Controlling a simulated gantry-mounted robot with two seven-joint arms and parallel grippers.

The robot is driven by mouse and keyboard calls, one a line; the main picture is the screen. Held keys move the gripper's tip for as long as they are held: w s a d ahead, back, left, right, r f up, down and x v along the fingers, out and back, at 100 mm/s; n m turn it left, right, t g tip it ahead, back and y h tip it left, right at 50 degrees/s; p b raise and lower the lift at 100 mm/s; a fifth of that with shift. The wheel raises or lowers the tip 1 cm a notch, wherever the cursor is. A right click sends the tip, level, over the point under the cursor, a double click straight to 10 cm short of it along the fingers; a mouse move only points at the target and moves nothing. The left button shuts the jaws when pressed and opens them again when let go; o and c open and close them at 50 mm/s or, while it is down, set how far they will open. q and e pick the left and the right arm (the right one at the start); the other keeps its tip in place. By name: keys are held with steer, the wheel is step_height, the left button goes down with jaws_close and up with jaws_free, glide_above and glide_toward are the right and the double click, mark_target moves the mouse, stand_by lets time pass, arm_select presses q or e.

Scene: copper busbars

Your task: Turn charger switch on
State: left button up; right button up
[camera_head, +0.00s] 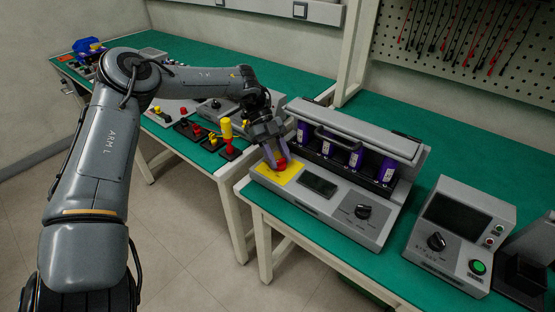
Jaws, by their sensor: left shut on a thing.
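The charger (330,215) is a grey box on the green bench, with several purple batteries (355,158) upright in its rear bay. Its front panel has a dark display (318,185), a black knob (363,211) and a yellow plate (284,175) at the left end. A red switch (283,162) stands on the yellow plate. My left gripper (278,163) reaches down over the plate from the upper left and is shut on the red switch. Its fingers partly hide the switch. My right gripper is not in view.
A grey tester (458,235) with a knob and a green button stands right of the charger. A dark device (528,270) is at the far right. Red and yellow parts (228,140) stand on the left bench. Red and black leads hang on a pegboard (460,40) behind.

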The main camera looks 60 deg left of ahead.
arm_select(q)
steer(key=shift+m+g, duration=0.9)
steer(key=shift+m, duration=0.3)
steer(key=o, duration=1.1)
steer(key=shift+w, duration=0.1)
steer(key=shift+c, duration=0.2)
